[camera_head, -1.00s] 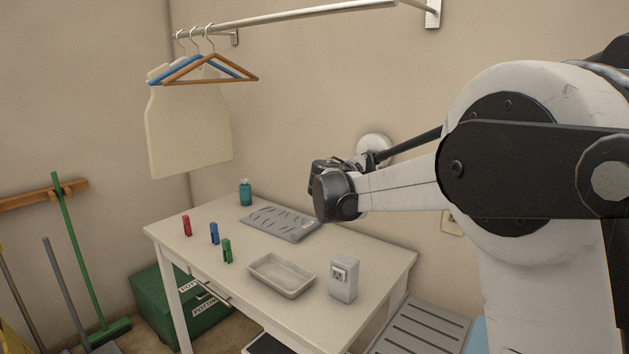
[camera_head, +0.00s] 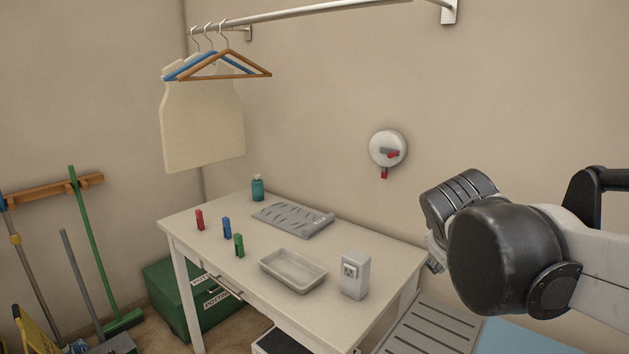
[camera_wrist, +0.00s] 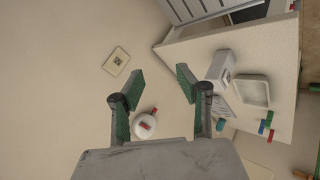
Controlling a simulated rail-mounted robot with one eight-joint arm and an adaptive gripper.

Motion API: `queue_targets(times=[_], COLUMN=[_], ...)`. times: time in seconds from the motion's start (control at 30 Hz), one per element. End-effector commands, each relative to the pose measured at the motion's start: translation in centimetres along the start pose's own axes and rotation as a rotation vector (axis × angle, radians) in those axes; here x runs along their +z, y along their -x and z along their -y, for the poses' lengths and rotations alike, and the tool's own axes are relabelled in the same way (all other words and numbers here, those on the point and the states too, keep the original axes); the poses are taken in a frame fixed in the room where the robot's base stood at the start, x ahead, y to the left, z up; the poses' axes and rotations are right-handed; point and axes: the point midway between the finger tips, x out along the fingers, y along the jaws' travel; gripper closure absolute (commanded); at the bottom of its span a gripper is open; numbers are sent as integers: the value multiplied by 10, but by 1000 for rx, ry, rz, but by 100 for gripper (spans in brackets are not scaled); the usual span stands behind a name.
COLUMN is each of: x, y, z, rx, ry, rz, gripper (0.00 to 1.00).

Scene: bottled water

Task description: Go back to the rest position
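My gripper (camera_wrist: 158,80) shows in the wrist view with its two green-padded fingers wide apart and nothing between them. In the head view my wrist is at the right, beyond the table's right end and in front of the bare wall; the fingers are mostly hidden there. A teal bottle (camera_head: 257,189) stands upright at the back left of the white table (camera_head: 215,273), well away from my gripper.
On the table are a grey slotted board (camera_head: 290,219), red (camera_head: 200,220), blue (camera_head: 227,228) and green (camera_head: 239,245) small items, an empty tray (camera_head: 292,271) and a grey box (camera_head: 354,276). A round white fixture (camera_head: 388,149) with red parts is on the wall.

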Motion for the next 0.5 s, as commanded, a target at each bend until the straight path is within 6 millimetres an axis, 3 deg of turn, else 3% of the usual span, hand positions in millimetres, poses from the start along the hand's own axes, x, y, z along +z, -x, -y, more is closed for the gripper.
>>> queue_targets(times=[0.03, 0.3, 0.5], x=[17, 88, 122], y=[7, 34, 46], z=[10, 72, 110], rx=[-32, -209, -311], ry=[-48, -314, -466], rz=[-2, -10, -11], gripper=[66, 66, 66])
